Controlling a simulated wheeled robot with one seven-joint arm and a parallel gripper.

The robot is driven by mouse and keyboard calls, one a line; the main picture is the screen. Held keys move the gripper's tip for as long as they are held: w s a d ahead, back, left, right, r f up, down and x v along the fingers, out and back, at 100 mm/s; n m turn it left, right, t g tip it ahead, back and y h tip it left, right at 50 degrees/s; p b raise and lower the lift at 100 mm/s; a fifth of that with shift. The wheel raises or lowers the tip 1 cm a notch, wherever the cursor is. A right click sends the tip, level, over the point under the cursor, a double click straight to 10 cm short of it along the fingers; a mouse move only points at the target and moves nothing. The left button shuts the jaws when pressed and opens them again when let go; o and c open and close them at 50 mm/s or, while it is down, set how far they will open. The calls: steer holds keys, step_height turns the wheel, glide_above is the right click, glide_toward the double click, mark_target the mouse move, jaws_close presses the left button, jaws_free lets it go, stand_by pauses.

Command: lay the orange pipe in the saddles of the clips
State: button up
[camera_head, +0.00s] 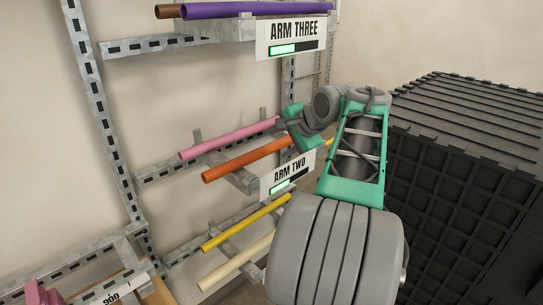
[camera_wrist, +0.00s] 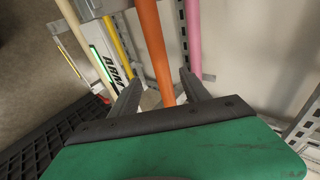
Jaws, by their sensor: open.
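The orange pipe (camera_head: 235,163) lies on the ARM TWO rack arm in the head view, with its open end facing left. In the wrist view the orange pipe (camera_wrist: 153,45) runs down between my two fingers. My gripper (camera_wrist: 160,88) is open, one finger on each side of the pipe and apart from it in the picture. How deep the pipe sits between the fingers I cannot tell. In the head view my green gripper body is at the pipe's right part and hides it; the fingertips are unclear. I cannot make out any clips or saddles.
A pink pipe (camera_head: 220,142) lies beside the orange one. Yellow (camera_head: 240,225) and cream (camera_head: 232,262) pipes lie below, a purple pipe (camera_head: 255,10) above. The ARM TWO sign (camera_head: 290,172) hangs close to my gripper. A black ribbed crate (camera_head: 455,170) stands at right.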

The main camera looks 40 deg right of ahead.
mark_target(273, 146)
steer(key=x, duration=0.6)
steer(key=shift+w+d+f, duration=0.1)
steer(key=shift+w+d, duration=0.15)
steer(key=shift+d, duration=0.05)
steer(key=shift+c, duration=0.3)
jaws_close()
